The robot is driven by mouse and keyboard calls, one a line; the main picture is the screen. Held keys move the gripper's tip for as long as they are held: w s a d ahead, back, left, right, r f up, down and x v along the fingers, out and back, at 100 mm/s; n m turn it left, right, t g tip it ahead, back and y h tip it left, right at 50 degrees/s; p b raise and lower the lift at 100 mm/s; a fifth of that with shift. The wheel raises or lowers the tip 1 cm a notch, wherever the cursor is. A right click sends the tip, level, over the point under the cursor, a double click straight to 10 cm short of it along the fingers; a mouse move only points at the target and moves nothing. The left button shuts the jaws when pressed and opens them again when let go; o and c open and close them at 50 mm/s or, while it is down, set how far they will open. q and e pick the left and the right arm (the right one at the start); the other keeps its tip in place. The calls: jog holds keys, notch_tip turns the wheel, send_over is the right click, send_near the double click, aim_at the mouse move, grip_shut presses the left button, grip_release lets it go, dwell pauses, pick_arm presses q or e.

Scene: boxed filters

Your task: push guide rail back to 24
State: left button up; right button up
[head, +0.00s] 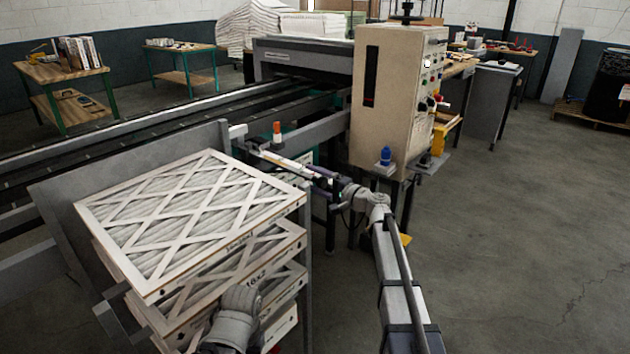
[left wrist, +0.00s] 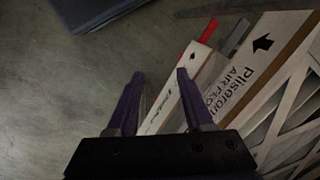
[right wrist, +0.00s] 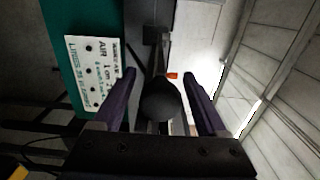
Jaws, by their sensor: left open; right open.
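A pale bar (head: 285,160) with a red mark runs from the filter stack toward my right gripper. I cannot tell for certain which part is the guide rail, and no figure 24 is legible. My right gripper (head: 318,178) is open at the near end of this bar. In the right wrist view, a dark round knob (right wrist: 160,100) shows between its open fingers (right wrist: 160,75); I cannot tell if they touch it. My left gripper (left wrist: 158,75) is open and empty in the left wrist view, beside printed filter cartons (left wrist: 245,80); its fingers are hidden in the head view.
Stacked white-lattice filters (head: 195,215) stand at left front beside a grey plate (head: 120,160). A beige control cabinet (head: 385,95) stands behind my right gripper. A teal panel with a white sign (right wrist: 92,75) is close to its left in the right wrist view.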

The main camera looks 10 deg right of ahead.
aim_at(325, 184)
jog(key=v, duration=0.7)
jog(key=shift+s+d, duration=0.25)
jog(key=shift+s, duration=0.1)
jog(key=m, duration=0.2)
jog(key=s+m, duration=0.1)
jog(key=m, duration=0.4)
jog(key=shift+s+d+t+h, duration=0.25)
jog(key=shift+s+t+h, duration=0.05)
jog(key=shift+s, duration=0.1)
jog(key=shift+w+a+m+t+h, duration=0.1)
jog(key=shift+w+a+m+h, duration=0.1)
jog(key=shift+w+a+m, duration=0.6)
jog(key=shift+w+a+m+t+h, duration=0.1)
jog(key=shift+w+a+m+h, duration=0.2)
jog(key=shift+w+m, duration=1)
jog(key=shift+w+a+m+t+h, duration=0.1)
jog(key=shift+w+a+m, duration=0.5)
jog(key=shift+m, duration=0.8)
jog(key=shift+c, duration=0.3)
grip_shut()
